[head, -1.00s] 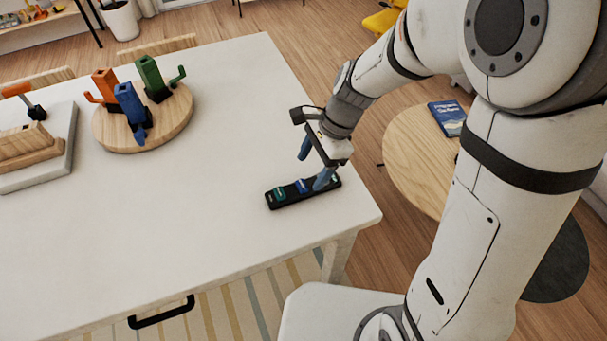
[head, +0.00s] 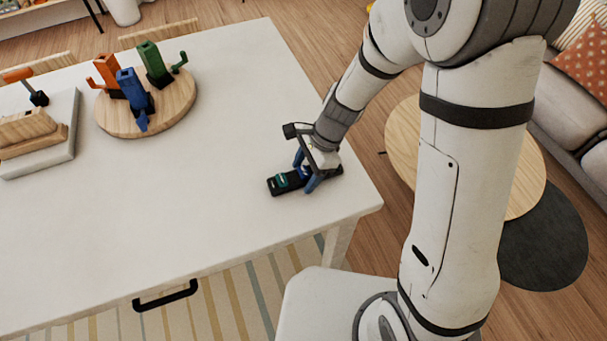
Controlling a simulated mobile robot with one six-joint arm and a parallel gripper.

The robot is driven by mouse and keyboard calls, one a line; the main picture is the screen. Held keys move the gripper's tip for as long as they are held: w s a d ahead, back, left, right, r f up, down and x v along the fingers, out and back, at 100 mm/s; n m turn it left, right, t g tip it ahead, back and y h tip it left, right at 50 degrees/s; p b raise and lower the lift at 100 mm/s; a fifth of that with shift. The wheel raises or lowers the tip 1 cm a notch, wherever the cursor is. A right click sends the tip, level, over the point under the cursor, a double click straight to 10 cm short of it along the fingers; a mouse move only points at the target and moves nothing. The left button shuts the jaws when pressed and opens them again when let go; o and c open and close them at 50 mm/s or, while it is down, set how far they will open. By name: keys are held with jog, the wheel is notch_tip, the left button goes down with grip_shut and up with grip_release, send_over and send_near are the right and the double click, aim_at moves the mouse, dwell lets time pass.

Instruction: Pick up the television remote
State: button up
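The television remote (head: 277,185) is a slim black bar with teal and blue buttons. It lies flat on the white table near its right front corner. My gripper (head: 305,176) is low over the remote's right half, fingers pointing down. The blue fingers look spread, with one on the near side of the remote and one on the far side. The gripper hides part of the remote, and I cannot see whether the fingers touch it.
A round wooden board (head: 120,122) with orange, blue and green figures stands at the table's back left. A pale tray (head: 62,150) with wooden pieces is at far left. The white table (head: 180,220) is clear between. A round wooden side table (head: 402,140) stands beyond its right edge.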

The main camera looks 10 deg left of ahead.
jog(key=c, duration=0.9)
jog(key=shift+c, duration=0.2)
